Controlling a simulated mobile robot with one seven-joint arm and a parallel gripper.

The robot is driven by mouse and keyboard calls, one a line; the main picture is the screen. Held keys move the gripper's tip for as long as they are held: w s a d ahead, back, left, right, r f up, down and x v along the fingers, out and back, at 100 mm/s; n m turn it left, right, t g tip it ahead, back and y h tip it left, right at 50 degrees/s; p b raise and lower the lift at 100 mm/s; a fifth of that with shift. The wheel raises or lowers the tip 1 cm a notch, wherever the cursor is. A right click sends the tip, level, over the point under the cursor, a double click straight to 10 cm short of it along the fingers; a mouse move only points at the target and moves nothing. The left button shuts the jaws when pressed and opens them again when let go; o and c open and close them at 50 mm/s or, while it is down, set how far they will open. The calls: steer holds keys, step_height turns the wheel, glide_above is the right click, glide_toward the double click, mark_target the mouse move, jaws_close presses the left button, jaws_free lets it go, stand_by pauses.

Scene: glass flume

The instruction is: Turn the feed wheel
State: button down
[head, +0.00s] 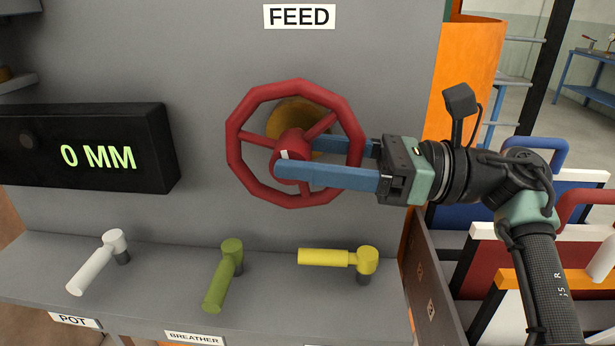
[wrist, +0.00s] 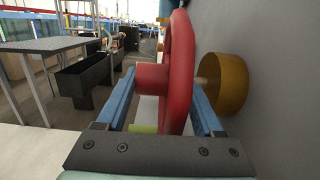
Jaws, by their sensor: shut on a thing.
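The feed wheel (head: 293,142) is a red spoked handwheel on the grey panel under a FEED label (head: 299,16). My gripper (head: 300,157) reaches in from the right, shut on the wheel's right side. One blue finger lies in front of the wheel, across the hub's lower part; the other passes behind the rim and is partly hidden. In the wrist view the wheel (wrist: 180,70) stands edge-on between the two fingers, its hub pointing left. A brown-gold round boss (wrist: 222,84) sits behind it on the panel. The black display (head: 90,150) reads 0 MM.
A ledge below the wheel bears a white lever (head: 95,262), a green lever (head: 223,275) and a yellow lever (head: 338,258). POT and BREATHER labels are on its front. Coloured frames (head: 560,240) crowd the right, beside an orange column (head: 465,65).

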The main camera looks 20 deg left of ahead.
steer(key=shift+y+b, duration=0.3)
jaws_free()
stand_by(0.3)
steer(key=shift+v, duration=3.8)
